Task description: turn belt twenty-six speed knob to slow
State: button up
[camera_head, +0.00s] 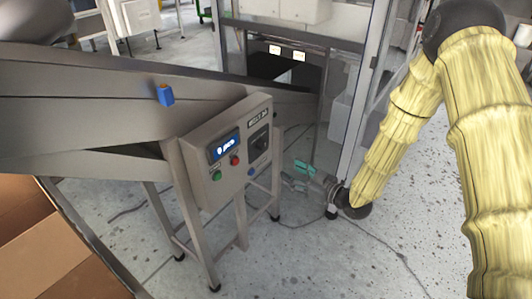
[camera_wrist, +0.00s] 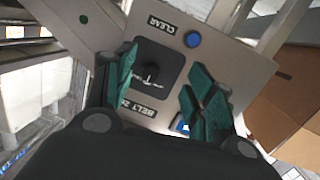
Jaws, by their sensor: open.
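The speed knob (camera_wrist: 150,78) is a dark knob with a light pointer mark on a black square plate. It is on the grey control panel (camera_wrist: 100,22), beside the label "BELT 26" (camera_wrist: 137,107). In the head view the knob (camera_head: 259,142) is at the panel's upper right, below its label (camera_head: 258,116). My gripper (camera_head: 300,172) is to the right of the panel in the head view, apart from it. In the wrist view my gripper (camera_wrist: 163,82) is open, with green fingers on either side of the knob's image. Nothing is between the fingers.
The panel also has a lit display (camera_head: 225,146), a red button (camera_head: 234,160), a green button (camera_head: 216,176) and a blue button (camera_wrist: 192,39) by the label "CLEAR" (camera_wrist: 161,24). A conveyor (camera_head: 90,100) runs behind the panel. A cardboard box (camera_head: 40,240) is lower left.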

aim_at(265, 147)
jog(key=w+a+r, duration=0.1)
jog(key=w+a, duration=0.1)
jog(key=a, duration=0.1)
jog(key=w+a+r+n+y, duration=0.1)
jog(key=w+a, duration=0.2)
jog(key=w+a+r+n+p, duration=0.1)
jog(key=w+a+r, duration=0.1)
jog(key=w+a, duration=0.1)
jog(key=shift+w+a+y, duration=0.15)
jog(key=shift+y, duration=0.25)
jog(key=c, duration=1)
